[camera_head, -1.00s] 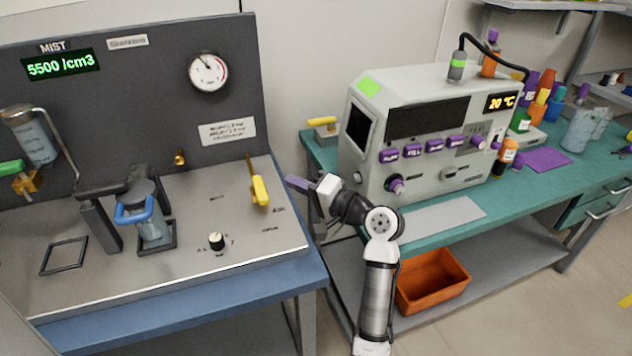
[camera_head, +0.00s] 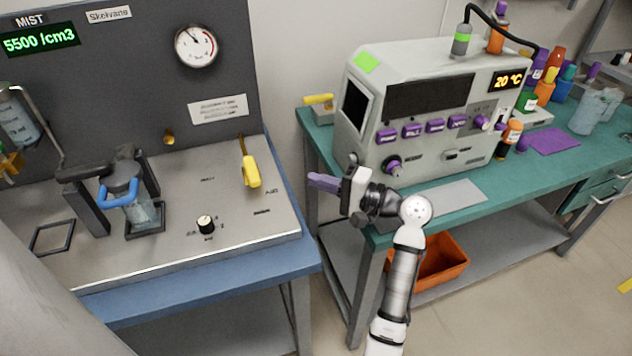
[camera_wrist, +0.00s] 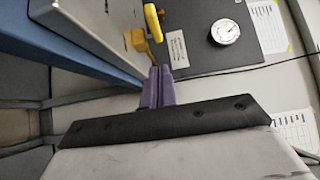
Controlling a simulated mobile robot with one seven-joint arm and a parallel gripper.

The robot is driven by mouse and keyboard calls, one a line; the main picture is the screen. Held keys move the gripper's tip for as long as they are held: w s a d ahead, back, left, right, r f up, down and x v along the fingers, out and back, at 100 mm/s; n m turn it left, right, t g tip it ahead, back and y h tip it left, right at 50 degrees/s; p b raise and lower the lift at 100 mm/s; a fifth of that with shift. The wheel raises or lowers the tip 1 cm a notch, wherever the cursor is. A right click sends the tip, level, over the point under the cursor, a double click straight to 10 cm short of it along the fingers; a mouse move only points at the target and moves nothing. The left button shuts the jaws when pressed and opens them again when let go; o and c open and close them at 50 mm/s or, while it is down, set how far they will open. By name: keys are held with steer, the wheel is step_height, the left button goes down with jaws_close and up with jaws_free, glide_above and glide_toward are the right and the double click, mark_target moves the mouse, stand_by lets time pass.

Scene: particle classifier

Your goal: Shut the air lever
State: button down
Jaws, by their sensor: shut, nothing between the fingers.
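The air lever (camera_head: 250,172) is a yellow handle on the metal top of the left bench unit, near its right edge. In the head view it points toward the front, with a thin brass-coloured stem behind it. It also shows at the top of the wrist view (camera_wrist: 153,22), beyond my fingertips. My gripper (camera_head: 312,180) has purple fingers pressed together and empty. It hangs over the gap between the two benches, right of the lever and apart from it. The fingers show in the wrist view (camera_wrist: 160,72).
A black knob (camera_head: 205,225) and a blue-handled jar (camera_head: 140,208) stand left of the lever. The dark panel with a gauge (camera_head: 196,46) rises behind. The grey machine (camera_head: 420,110) stands on the green bench at right. An orange bin (camera_head: 440,262) sits below.

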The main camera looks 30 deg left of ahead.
glide_toward(252, 173)
steer(key=w+a, duration=0.3)
steer(key=w, duration=0.1)
steer(key=shift+w+a+f+b, duration=0.1)
steer(key=shift+a+f+b, duration=0.2)
steer(key=shift+b, duration=0.1)
steer(key=shift+s+a, duration=0.3)
steer(key=shift+s, duration=0.2)
steer(key=shift+s+a, duration=0.35)
steer(key=shift+s, duration=0.15)
steer(key=shift+s+a, duration=0.4)
steer(key=shift+s, duration=0.05)
steer(key=shift+s, duration=0.1)
